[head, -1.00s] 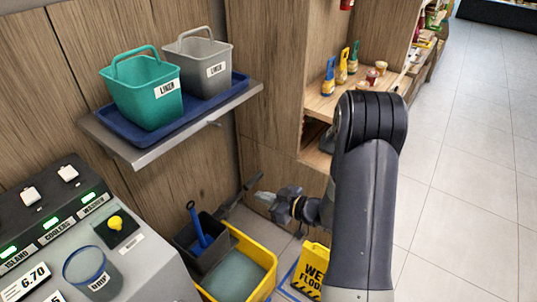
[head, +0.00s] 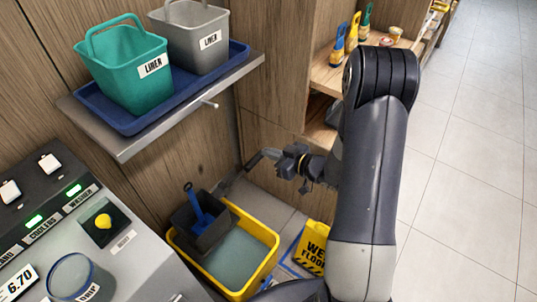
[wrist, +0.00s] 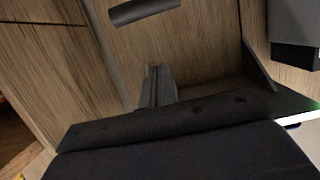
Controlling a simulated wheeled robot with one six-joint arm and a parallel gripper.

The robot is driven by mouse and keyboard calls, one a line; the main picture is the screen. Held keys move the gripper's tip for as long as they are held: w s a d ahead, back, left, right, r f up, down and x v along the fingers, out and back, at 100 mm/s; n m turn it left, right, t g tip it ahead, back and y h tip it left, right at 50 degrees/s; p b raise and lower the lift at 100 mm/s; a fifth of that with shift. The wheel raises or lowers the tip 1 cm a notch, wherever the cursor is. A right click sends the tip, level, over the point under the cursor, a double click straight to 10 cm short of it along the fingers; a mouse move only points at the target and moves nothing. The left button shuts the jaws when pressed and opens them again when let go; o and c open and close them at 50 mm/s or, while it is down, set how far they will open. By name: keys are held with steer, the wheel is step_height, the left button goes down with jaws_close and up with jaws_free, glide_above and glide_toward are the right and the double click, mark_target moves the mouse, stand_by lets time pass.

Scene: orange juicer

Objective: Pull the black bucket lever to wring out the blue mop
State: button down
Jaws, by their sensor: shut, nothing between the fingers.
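The yellow mop bucket (head: 262,277) stands on the floor with a dark wringer (head: 217,237) at its back left. The blue mop (head: 199,207) stands in the wringer, its lower end hidden. The black lever (head: 238,175) slants up and right from the wringer. My gripper (head: 270,154) is shut and empty, its tips beside the lever's upper end in the head view. I cannot tell whether they touch. In the wrist view my gripper's finger (wrist: 157,86) points away over the wood wall, and a dark cylinder, likely the lever's grip (wrist: 143,11), lies beyond it, apart in the picture.
A yellow wet-floor sign (head: 314,247) stands right of the bucket. A control console (head: 130,265) is at the left. Wooden shelving (head: 325,85) rises behind my arm. Open tiled floor lies right.

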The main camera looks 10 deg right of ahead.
glide_above(257, 161)
steer(key=w+a, duration=0.2)
steer(key=shift+s+f, duration=0.2)
steer(key=shift+f, duration=1.05)
steer(key=shift+s+d+f, duration=0.3)
steer(key=shift+d+f, duration=0.05)
steer(key=shift+f, duration=0.15)
steer(key=shift+s+d+f, duration=0.25)
steer(key=shift+d+f, duration=0.1)
steer(key=shift+f, duration=0.15)
steer(key=shift+s+d+f, duration=0.2)
steer(key=shift+s+f, duration=0.1)
steer(key=shift+f, duration=0.15)
steer(key=shift+b, duration=0.3)
